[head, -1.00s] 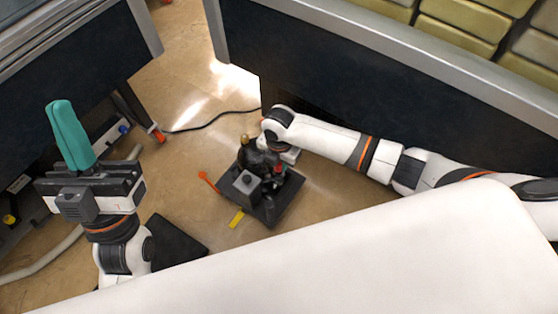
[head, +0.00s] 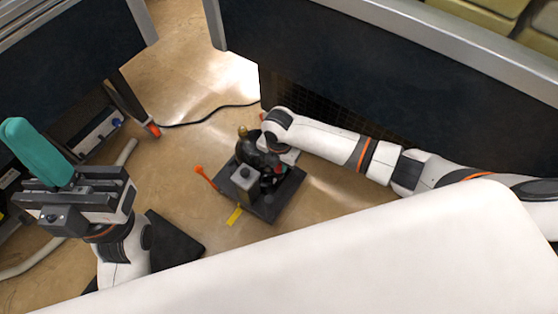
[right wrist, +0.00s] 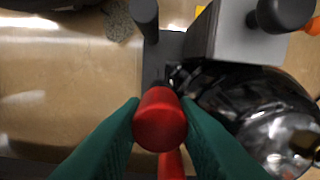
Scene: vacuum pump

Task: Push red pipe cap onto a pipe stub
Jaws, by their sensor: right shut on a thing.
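The vacuum pump (head: 258,160) stands on a dark base plate (head: 262,208) on the floor. My right gripper (right wrist: 160,120) is shut on the red pipe cap (right wrist: 160,122), whose round end faces the camera between the green fingertips. In the head view my right wrist hides the cap and the fingers. A dark pipe part (right wrist: 164,84) shows just beyond the cap; I cannot tell whether the cap touches it. Another red piece (right wrist: 172,166) lies below the cap in that view. My left gripper (head: 38,152) is raised at the left, its teal fingers together, with nothing seen between them.
A grey box (right wrist: 230,40), a dark upright cylinder (right wrist: 145,18) and a glossy black housing (right wrist: 262,112) crowd the cap. An orange-red tool (head: 204,177) and a yellow piece (head: 234,216) lie beside the base. Dark-fronted tables (head: 330,75) stand behind. A black cable (head: 205,118) crosses the floor.

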